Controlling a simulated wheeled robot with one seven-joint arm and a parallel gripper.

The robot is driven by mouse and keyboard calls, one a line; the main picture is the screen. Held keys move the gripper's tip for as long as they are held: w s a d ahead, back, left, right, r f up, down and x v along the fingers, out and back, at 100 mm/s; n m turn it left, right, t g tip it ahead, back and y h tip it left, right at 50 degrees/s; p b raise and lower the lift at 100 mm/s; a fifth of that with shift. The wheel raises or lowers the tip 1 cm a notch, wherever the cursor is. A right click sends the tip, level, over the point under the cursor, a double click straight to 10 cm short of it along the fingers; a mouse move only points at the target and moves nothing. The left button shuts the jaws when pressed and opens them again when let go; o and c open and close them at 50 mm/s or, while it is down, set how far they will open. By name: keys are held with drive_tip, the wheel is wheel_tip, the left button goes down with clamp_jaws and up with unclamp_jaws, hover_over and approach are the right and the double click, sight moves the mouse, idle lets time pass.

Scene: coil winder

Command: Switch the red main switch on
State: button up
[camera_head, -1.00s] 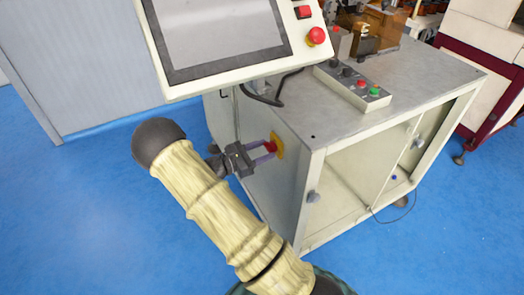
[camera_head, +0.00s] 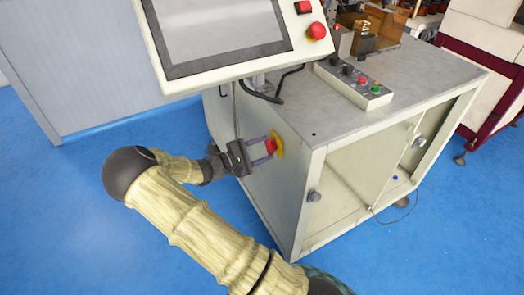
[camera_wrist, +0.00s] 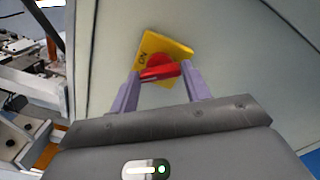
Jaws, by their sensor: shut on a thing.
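The red main switch (camera_head: 270,147) is a red rotary knob on a yellow plate (camera_head: 279,145), on the side panel of the cream machine cabinet. In the wrist view the red knob (camera_wrist: 159,69) sits between my two purple fingers, in front of the yellow plate (camera_wrist: 177,47), which carries dark lettering that looks like "ON". My gripper (camera_head: 268,150) points at the panel and is shut on the knob. It also shows in the wrist view (camera_wrist: 158,76). The fingers hide part of the plate and the knob's edges.
A screen panel (camera_head: 225,45) with a red emergency button (camera_head: 317,31) hangs above my gripper. A button box (camera_head: 353,82) stands on the cabinet top (camera_head: 425,70). A cable hangs below the screen. Blue floor (camera_head: 70,200) is clear at left.

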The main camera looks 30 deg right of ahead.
drive_tip(key=m+b, duration=0.1)
drive_tip(key=m, duration=0.2)
drive_tip(key=shift+f+m, duration=0.15)
drive_tip(key=shift+m, duration=0.15)
drive_tip(key=shift+m+b, duration=0.5)
drive_tip(key=shift+m, duration=1.3)
drive_tip(key=o, duration=1)
drive_tip(key=a, duration=1.7)
drive_tip(key=shift+s+a, duration=0.25)
drive_tip(key=shift+s, duration=0.05)
